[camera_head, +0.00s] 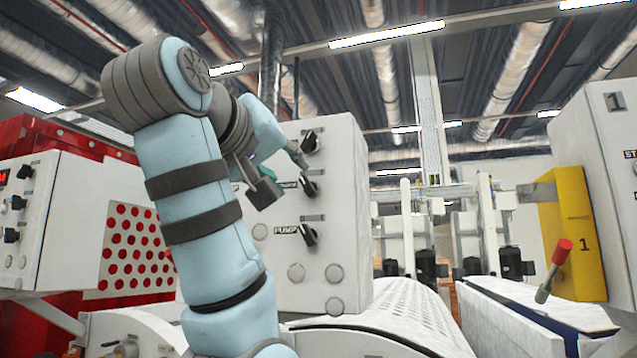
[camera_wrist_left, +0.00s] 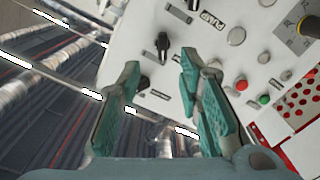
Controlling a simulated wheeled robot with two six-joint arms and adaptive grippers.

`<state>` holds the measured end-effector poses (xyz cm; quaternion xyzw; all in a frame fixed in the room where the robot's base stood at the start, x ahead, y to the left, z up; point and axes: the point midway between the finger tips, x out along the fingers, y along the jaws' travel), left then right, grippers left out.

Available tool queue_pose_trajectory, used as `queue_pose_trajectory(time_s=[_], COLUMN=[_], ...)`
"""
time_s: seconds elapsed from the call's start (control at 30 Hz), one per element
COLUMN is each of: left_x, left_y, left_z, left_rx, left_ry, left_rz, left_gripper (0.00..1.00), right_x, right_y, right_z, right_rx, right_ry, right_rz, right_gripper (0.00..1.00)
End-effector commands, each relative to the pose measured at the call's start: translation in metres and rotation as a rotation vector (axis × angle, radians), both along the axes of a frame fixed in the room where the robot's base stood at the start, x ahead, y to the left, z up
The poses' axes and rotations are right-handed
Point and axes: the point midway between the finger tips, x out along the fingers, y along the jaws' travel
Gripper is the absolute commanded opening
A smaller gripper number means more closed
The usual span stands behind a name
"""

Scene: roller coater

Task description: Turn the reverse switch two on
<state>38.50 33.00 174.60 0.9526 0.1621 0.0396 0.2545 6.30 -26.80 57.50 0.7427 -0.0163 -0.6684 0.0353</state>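A white control box (camera_head: 330,210) in the middle of the head view carries three black rotary switches in a column. The top switch (camera_head: 310,142) and the middle switch (camera_head: 308,187) have labels I cannot read. The bottom switch (camera_head: 307,236) is labelled PUMP. I cannot tell by label which is reverse switch two. My left gripper (camera_head: 280,165) is at the panel beside the top and middle switches. In the left wrist view the gripper (camera_wrist_left: 160,65) is open and empty, with the middle switch (camera_wrist_left: 162,45) beyond the fingertips and the top switch (camera_wrist_left: 143,82) beside the left finger. My right gripper is out of view.
A red machine with a white switch panel (camera_head: 20,215) stands at the left. A yellow box (camera_head: 573,235) and a red-handled lever (camera_head: 553,270) are at the right. A white perforated roller cover (camera_head: 410,310) lies below the control box. Ceiling ducts hang overhead.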

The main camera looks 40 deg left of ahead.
Motion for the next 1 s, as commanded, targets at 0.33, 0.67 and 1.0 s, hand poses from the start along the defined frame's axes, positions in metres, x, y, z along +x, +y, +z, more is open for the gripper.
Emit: queue_pose_trajectory(time_s=[0.33,0.67,1.0], left_x=[0.089,0.117,0.117], left_y=[0.033,0.041,0.041], left_z=[0.006,0.003,0.002], left_rx=[0.0,0.0,0.0], left_ry=[0.004,0.0,-0.001], left_rz=[0.005,0.001,0.0], left_gripper=[0.33,0.33,0.04], right_x=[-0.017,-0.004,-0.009], right_y=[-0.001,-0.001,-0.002], right_z=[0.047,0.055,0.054], right_rx=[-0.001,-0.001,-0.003], right_ry=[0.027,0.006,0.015], right_rz=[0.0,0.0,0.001], right_gripper=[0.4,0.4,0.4])
